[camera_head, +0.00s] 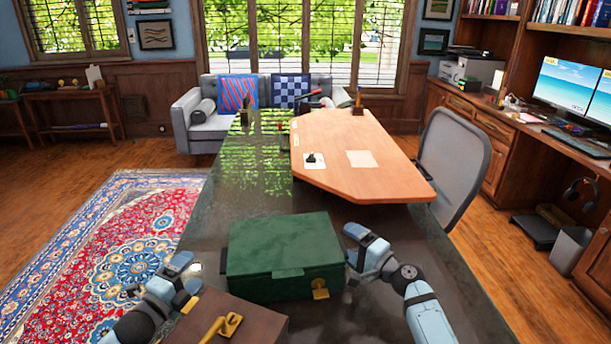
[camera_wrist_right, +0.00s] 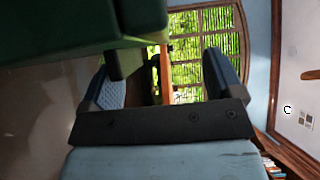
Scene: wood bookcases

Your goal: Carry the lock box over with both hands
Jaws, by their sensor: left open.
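The green lock box (camera_head: 284,243) sits closed on the dark glossy table, with a gold latch (camera_head: 320,289) on its near side toward the right. My left gripper (camera_head: 190,281) is open, left of the box's near left corner and apart from it. My right gripper (camera_head: 352,256) is at the box's right side, very close to it. In the right wrist view its fingers (camera_wrist_right: 165,85) are spread apart. The green box (camera_wrist_right: 70,25) fills the upper left there, and its edge overlaps the space near the left finger. Contact cannot be told.
A brown box (camera_head: 252,318) with a gold handle stands in front of the lock box, near my left gripper. A raised wooden desktop (camera_head: 370,165) lies beyond, with a grey chair (camera_head: 455,160) to its right.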

